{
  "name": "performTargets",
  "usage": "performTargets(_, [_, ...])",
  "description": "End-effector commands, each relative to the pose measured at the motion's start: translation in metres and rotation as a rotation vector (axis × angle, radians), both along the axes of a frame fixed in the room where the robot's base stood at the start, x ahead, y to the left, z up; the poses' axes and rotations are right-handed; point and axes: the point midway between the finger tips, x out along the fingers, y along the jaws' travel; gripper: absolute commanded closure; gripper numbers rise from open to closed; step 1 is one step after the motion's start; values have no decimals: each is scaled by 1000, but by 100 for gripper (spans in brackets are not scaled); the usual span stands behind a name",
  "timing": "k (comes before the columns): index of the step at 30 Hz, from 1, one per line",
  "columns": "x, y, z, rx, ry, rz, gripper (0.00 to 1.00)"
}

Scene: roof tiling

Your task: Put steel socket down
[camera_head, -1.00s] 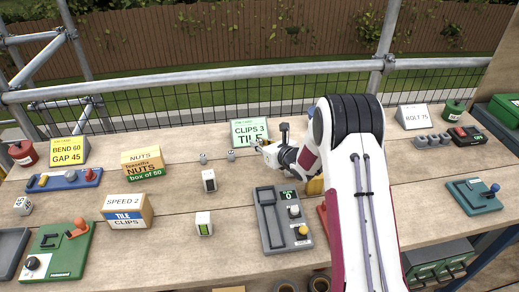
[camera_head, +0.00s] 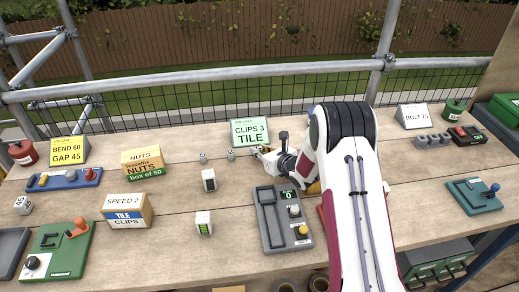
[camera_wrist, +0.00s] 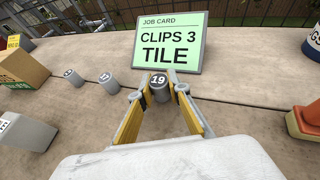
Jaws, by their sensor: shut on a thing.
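My gripper (camera_wrist: 158,96) is shut on a steel socket marked 19 (camera_wrist: 159,88), held upright between the fingertips. In the head view my gripper (camera_head: 258,150) is low over the bench, just in front of the green job card. I cannot tell whether the socket's base touches the wood. Two more steel sockets stand to its left in the wrist view: a near one (camera_wrist: 110,86) and a farther one (camera_wrist: 73,77). They also show in the head view, one nearer (camera_head: 231,154) and one farther left (camera_head: 203,158). The three are roughly in a row.
The green job card reading CLIPS 3 TILE (camera_wrist: 155,42) stands close behind the held socket. A nuts box (camera_head: 143,163) is left of the sockets. A grey device with a display (camera_head: 270,225) lies nearer. Bare wood lies between the sockets and the nearer blocks.

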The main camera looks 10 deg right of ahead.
Motion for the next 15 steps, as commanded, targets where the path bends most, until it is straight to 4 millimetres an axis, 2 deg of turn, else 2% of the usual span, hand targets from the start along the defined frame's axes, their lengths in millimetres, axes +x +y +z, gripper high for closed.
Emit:
performTargets(11, [-1,0,-7,1,3,-1,100])
performTargets(12, [-1,0,-8,0,5,-1,80])
performTargets(14, [-2,0,-9,0,7,-1,66])
performTargets(15, [-2,0,-9,0,8,-1,66])
